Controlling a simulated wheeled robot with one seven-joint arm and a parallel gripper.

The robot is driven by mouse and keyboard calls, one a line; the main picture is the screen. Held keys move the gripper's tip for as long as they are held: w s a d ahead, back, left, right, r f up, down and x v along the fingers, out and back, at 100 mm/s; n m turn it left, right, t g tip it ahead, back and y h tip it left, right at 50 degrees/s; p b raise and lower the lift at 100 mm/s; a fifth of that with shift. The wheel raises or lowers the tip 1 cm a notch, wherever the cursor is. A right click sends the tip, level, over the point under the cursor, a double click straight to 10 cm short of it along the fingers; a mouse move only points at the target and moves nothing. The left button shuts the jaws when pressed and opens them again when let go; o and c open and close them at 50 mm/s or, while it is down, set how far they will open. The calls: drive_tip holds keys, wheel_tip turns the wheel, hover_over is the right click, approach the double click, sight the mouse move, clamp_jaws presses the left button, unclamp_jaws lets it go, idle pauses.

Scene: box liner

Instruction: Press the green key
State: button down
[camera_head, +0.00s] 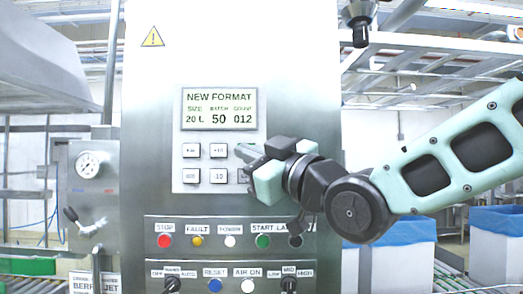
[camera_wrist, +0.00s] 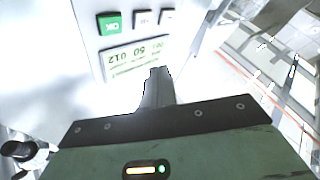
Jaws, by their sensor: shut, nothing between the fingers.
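The green key (camera_wrist: 109,23) shows at the upper left of the wrist view, with upside-down white lettering like "OK". It sits beside pale keys, next to the display (camera_wrist: 135,58). In the head view my gripper covers the right part of the keypad (camera_head: 205,164), and I cannot make out the green key there. My gripper (camera_head: 243,152) is shut and empty in front of the keypad, below the display (camera_head: 219,109). In the wrist view its closed fingers (camera_wrist: 158,76) appear below and right of the green key. Contact with the panel cannot be told.
Below the keypad is a row with a red stop button (camera_head: 165,241), an amber one (camera_head: 197,241), a white one and a green start button (camera_head: 263,241). A lower row has knobs and a blue reset button (camera_head: 215,285). Blue-lined boxes (camera_head: 388,242) stand at right.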

drive_tip(key=shift+d+r, duration=0.1)
drive_tip(key=shift+r, duration=0.05)
drive_tip(key=shift+w, duration=0.1)
drive_tip(key=w+p, duration=0.2)
drive_tip(key=w, duration=0.6)
drive_tip(key=shift+w+d+p, duration=0.15)
drive_tip(key=shift+w+p, duration=0.2)
drive_tip(key=shift+w, duration=0.1)
idle(1.9)
drive_tip(key=shift+w+b, duration=0.3)
drive_tip(key=shift+b, duration=0.05)
